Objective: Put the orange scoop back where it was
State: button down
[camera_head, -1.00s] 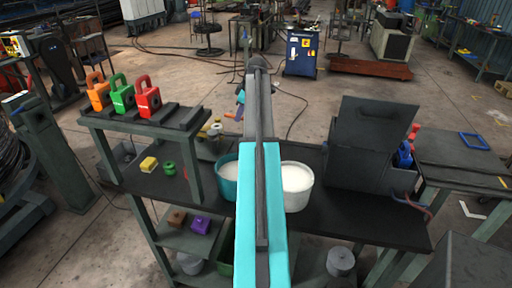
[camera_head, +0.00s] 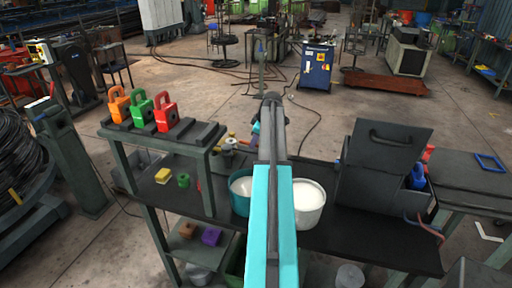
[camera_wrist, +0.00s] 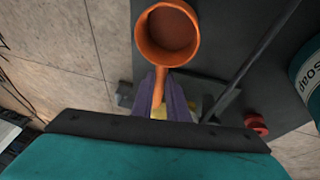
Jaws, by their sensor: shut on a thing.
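The orange scoop (camera_wrist: 167,35) shows in the wrist view with its round bowl toward the top and its handle running down between the purple fingers. My gripper (camera_wrist: 158,95) is shut on that handle. The bowl looks empty and hangs over a dark surface; the height cannot be told. In the head view my arm hides most of the gripper, and the scoop cannot be made out. A teal tub (camera_head: 240,194) and a white tub (camera_head: 308,205), both with white contents, stand on the dark bench. A teal tub marked SOAP (camera_wrist: 308,80) is at the wrist view's right edge.
A raised rack (camera_head: 165,135) at left holds orange, green and red padlock-shaped pieces. A yellow block (camera_head: 163,175) and green piece (camera_head: 184,180) lie on the bench (camera_head: 345,240) below. A dark open-lidded box (camera_head: 370,185) stands at right. A red round piece (camera_wrist: 256,123) shows in the wrist view.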

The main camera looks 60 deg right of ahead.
aim_at(256, 146)
jog(key=shift+f, duration=0.1)
dwell(0.3)
jog(key=shift+f+p, duration=0.75)
jog(key=shift+f, duration=1.05)
jog(key=shift+f, duration=0.1)
jog(key=c, duration=1.7)
grip_release()
jog(key=shift+c, duration=0.2)
jog(key=shift+r, duration=0.2)
jog(key=b+v, duration=0.3)
jog(key=v, duration=0.8)
jog(key=shift+s+r+b, duration=0.2)
jog(key=shift+r+b, duration=0.2)
